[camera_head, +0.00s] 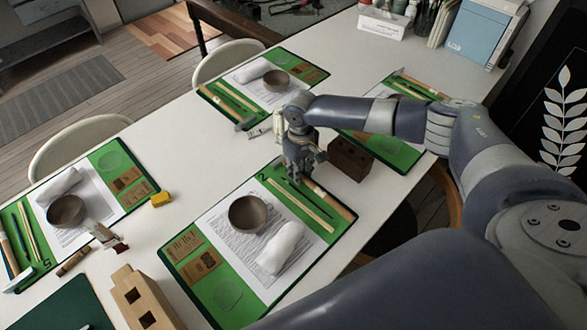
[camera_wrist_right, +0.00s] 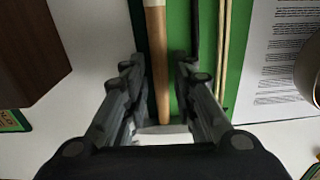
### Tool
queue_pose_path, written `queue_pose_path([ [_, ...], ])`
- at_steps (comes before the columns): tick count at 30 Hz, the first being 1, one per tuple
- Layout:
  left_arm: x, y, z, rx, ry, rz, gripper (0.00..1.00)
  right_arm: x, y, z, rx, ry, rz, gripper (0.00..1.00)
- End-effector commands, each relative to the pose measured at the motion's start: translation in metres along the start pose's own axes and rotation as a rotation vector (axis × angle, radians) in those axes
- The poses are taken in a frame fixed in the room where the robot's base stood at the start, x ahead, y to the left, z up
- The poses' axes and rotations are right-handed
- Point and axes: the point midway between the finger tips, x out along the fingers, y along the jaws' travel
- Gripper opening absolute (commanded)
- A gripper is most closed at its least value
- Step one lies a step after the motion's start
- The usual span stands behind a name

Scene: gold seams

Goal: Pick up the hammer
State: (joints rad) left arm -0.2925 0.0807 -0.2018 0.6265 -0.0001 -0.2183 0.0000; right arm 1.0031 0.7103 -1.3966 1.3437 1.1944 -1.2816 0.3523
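The hammer has a wooden handle (camera_head: 328,198) that lies along the right edge of the green mat numbered 2 (camera_head: 226,297). In the right wrist view the handle (camera_wrist_right: 158,65) runs between the spread fingers of my right gripper (camera_wrist_right: 162,100), with a visible gap on each side. A pale patch, perhaps the hammer's head, shows at the handle's lower end. My right gripper is open and looks empty. My left gripper is not in view.
A dark brown wooden block (camera_head: 349,159) stands close right of my right gripper. A bowl (camera_head: 248,214), a white cloth (camera_head: 279,248) and thin sticks (camera_head: 304,206) lie on the same mat. Other green mats hold similar sets. Bare white table (camera_head: 190,165) lies left of the gripper.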

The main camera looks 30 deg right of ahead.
Motion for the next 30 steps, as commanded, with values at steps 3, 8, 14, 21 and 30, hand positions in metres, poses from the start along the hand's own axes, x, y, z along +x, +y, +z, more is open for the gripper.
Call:
queue_pose_path([
  [3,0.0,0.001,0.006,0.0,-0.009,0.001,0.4,0.001,0.0,0.0,-0.001,0.001,0.0,0.26],
  [8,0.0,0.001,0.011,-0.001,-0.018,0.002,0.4,0.001,0.0,0.0,-0.001,0.0,0.0,0.12],
  [14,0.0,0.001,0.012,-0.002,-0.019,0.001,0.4,0.0,0.0,-0.001,0.0,0.001,0.0,0.0],
  [21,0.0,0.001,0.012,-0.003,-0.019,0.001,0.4,-0.001,0.0,-0.001,0.0,0.001,0.0,0.0],
  [30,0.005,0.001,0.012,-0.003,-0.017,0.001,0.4,-0.026,0.0,-0.002,-0.002,0.005,-0.001,0.0],
])
